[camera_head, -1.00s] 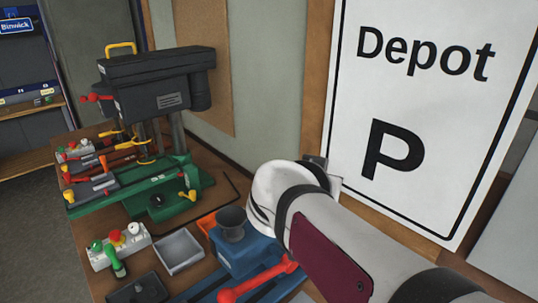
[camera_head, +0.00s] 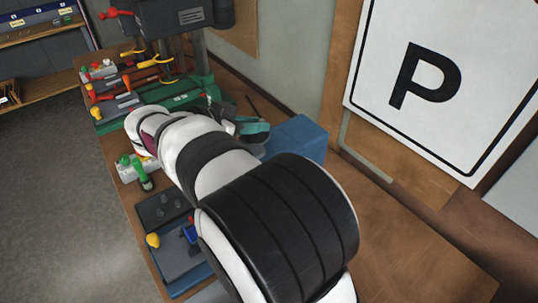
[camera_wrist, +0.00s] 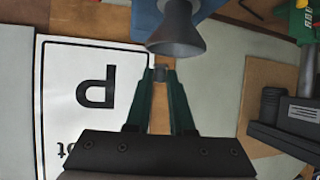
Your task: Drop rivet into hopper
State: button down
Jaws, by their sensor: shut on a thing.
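The rivet (camera_wrist: 159,73) is a small grey piece between my green fingertips in the wrist view. My gripper (camera_wrist: 160,76) is shut on it; its teal fingers also show partly in the head view (camera_head: 250,127), past my wrist. The hopper (camera_wrist: 177,30) is a dark grey funnel in the wrist view, which is upside down. Its wide mouth faces the fingertips, and the rivet is just off its rim. I cannot tell whether the rivet is centred over the mouth. In the head view my arm hides the hopper and rivet.
A blue machine body (camera_head: 298,138) stands beside my gripper on the wooden bench (camera_head: 400,235). A green drill press (camera_head: 180,92) is behind, and a button box (camera_head: 127,168) is at left. The Depot P sign (camera_head: 440,85) leans at right. The bench's right part is clear.

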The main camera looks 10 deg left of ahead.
jog(key=shift+f, duration=0.75)
jog(key=c, duration=0.7)
grip_release()
jog(key=v, duration=1.5)
jog(key=shift+s+a+r, duration=0.15)
jog(key=shift+s+r, duration=0.05)
jog(key=shift+s, duration=0.1)
